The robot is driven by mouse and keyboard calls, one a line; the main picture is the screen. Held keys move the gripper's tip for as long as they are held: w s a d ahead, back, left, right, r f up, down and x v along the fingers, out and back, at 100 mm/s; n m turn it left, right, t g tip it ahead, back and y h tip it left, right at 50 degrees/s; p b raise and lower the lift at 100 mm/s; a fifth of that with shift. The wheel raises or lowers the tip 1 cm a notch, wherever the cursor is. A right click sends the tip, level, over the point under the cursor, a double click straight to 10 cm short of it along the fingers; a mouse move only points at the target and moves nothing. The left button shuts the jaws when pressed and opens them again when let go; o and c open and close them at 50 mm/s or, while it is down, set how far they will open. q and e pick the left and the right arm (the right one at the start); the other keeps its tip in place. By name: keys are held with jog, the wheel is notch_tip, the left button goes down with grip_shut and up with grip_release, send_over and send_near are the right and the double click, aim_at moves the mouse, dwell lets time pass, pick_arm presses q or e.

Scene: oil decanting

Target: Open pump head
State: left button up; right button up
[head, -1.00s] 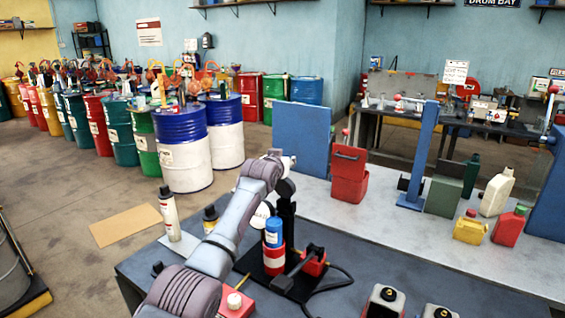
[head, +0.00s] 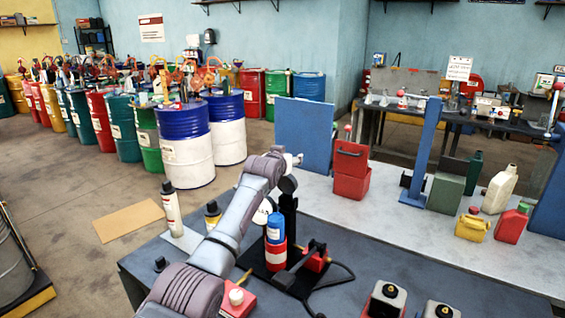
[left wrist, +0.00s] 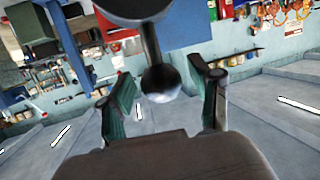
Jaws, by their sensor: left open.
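In the left wrist view, a dark rod with a shiny ball-shaped end (left wrist: 160,82) hangs from a round dark part (left wrist: 130,8) at the top. My left gripper (left wrist: 163,74) is open, with one finger on each side of this ball and visible gaps. I cannot tell for sure whether this is the pump head. In the head view, my left arm reaches up to a black upright post (head: 289,218), and its gripper is hard to make out there. A blue, white and red canister (head: 275,245) stands beside the post. My right gripper is not in view.
A red bin (head: 350,183), a blue panel (head: 303,135), a blue post (head: 423,150) and several jugs stand on the grey bench. Colored drums (head: 183,150) stand behind. The front bench has bare patches.

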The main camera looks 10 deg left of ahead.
pick_arm(q)
jog(key=d+v, duration=0.1)
jog(key=v, duration=1)
jog(key=shift+s+a, duration=0.3)
jog(key=shift+a, duration=0.1)
